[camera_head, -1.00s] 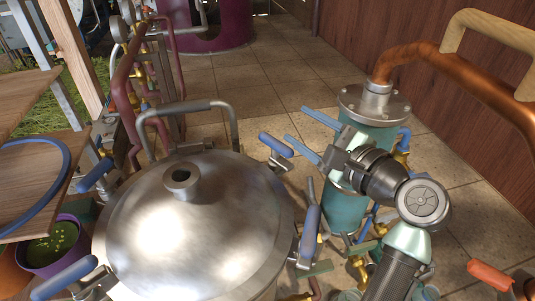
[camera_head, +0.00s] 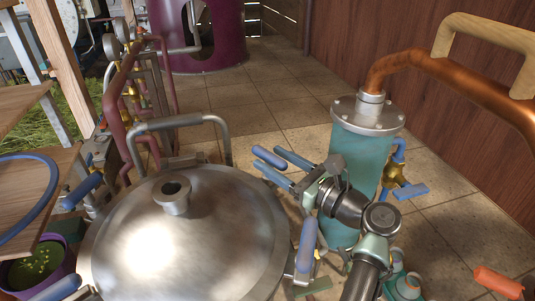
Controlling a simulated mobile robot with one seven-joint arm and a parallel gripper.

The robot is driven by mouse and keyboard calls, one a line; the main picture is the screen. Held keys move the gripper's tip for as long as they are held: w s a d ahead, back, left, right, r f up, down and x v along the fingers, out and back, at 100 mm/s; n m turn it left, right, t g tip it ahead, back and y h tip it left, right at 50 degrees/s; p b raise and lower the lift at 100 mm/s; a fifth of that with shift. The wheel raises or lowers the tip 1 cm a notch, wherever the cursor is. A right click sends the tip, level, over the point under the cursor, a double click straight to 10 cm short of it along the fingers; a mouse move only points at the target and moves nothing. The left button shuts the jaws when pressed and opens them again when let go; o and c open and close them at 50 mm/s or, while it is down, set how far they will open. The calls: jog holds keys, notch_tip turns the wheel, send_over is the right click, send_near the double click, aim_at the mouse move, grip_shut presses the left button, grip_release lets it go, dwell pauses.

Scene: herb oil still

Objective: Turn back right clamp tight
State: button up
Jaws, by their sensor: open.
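The still's domed steel lid (camera_head: 235,225) fills the lower left middle, with a short spout on top and a bar handle behind. The back right clamp shows its blue handle (camera_head: 264,154) at the lid's back right edge; its base is largely hidden behind my gripper. My gripper (camera_head: 268,159) reaches in from the right with its two blue-grey fingers open. The fingertips are at the handle, which appears to lie between them. I cannot tell whether they touch it.
A front right clamp handle (camera_head: 306,244) stands up close below my gripper. A teal condenser (camera_head: 365,155) with a copper pipe (camera_head: 440,65) stands behind my wrist.

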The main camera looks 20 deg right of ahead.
jog(key=shift+x, duration=1.2)
grip_shut()
